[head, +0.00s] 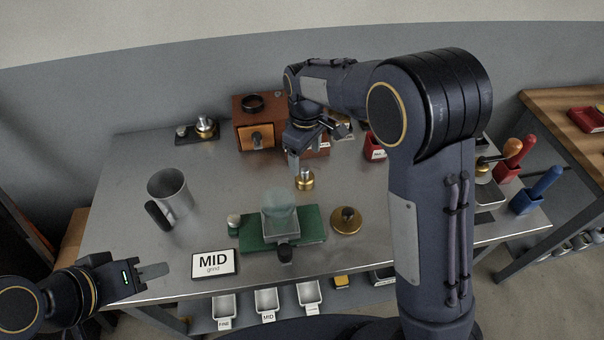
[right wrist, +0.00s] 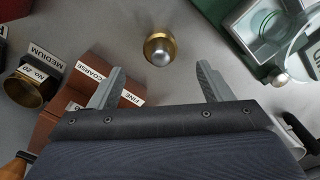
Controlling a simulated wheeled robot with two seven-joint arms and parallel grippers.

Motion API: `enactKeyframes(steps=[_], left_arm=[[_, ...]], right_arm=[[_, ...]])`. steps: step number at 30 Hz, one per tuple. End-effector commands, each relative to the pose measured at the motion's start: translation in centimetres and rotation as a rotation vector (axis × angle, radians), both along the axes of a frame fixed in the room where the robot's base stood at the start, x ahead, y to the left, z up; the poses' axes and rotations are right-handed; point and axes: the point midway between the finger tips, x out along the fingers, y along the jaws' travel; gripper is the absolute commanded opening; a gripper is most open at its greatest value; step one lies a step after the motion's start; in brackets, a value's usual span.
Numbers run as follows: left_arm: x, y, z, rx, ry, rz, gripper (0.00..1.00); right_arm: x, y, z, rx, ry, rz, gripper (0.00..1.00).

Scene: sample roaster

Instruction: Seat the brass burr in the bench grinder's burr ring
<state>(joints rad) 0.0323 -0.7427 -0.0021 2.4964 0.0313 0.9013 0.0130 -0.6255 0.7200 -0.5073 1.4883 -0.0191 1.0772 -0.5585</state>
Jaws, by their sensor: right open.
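The brass burr (head: 304,180), a small brass piece with a silver rounded top, stands upright on the steel bench. It also shows in the right wrist view (right wrist: 159,48), ahead of the gap between my fingertips and apart from them. My right gripper (right wrist: 158,80) is open and empty; in the head view its hand hangs just behind the burr. A wooden box (head: 242,134) with a dark ring (head: 252,102) on top stands behind and left of the burr. I cannot tell for sure which part is the grinder's burr ring. My left gripper (head: 153,270) is at the bench's front left; its opening is unclear.
A green base (head: 312,223) with a clear hopper stands in front of the burr, beside a brass disc (head: 346,228). A steel mug (head: 170,190) and MID card (head: 213,264) are left. Labelled brown blocks (right wrist: 92,75) and a brass-rimmed cup (right wrist: 25,90) lie near my right fingers.

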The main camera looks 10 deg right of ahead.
Motion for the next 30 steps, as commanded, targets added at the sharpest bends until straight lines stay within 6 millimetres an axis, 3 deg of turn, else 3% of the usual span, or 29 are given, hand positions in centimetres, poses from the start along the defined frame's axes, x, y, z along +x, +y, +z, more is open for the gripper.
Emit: enactKeyframes(steps=[12,22,30], left_arm=[[0.0,0.0,0.8,0.000,0.000,0.000,0.36],[0.0,0.0,0.8,0.000,0.000,0.000,0.36],[0.0,0.0,0.8,0.000,0.000,0.000,0.36]], right_arm=[[0.1,0.1,-5.6,-0.001,0.003,-0.002,0.72],[0.1,0.1,-6.4,0.000,0.000,-0.004,0.72],[0.1,0.1,-6.4,0.001,-0.001,-0.004,0.37]])
